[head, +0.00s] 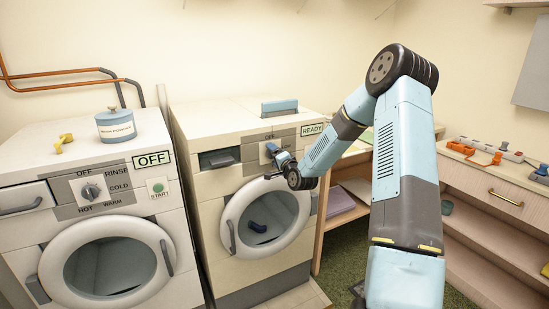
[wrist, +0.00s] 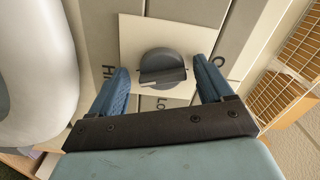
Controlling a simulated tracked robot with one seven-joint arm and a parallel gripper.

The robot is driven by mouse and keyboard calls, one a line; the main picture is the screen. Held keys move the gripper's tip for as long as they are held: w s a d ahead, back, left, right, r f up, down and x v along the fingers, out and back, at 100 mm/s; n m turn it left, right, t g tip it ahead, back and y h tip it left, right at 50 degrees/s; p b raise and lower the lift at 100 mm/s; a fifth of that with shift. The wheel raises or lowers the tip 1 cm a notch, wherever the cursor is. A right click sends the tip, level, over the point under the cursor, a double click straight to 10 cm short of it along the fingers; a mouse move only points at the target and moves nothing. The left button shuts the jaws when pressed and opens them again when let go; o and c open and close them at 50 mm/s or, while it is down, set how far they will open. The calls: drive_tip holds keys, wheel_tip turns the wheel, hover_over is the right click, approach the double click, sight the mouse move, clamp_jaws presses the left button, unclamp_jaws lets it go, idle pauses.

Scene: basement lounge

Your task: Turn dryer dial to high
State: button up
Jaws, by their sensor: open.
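The dryer (head: 205,240) is the white machine with a round door and a READY sign (head: 312,129). In the head view my arm's end covers most of its dial. In the wrist view the dryer dial (wrist: 160,66) is a round dark grey knob with a raised bar, on a pale plate (wrist: 198,40). Partly visible letters beside it start with H at left, LO below and O at right. My gripper (wrist: 162,74) is open, its two blue fingers on either side of the knob with visible gaps. The gripper also shows at the dryer panel in the head view (head: 272,150).
A washer (head: 28,243) with its own dial (head: 91,190) and an OFF sign (head: 153,159) stands left of the dryer. A dark blue item (head: 268,214) shows at the dryer's door. A wooden shelf unit (head: 480,222) with tools on top stands at right.

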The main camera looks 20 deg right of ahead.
drive_tip(key=v, duration=1.3)
drive_tip(key=shift+s, duration=0.35)
drive_tip(key=shift+d, duration=0.1)
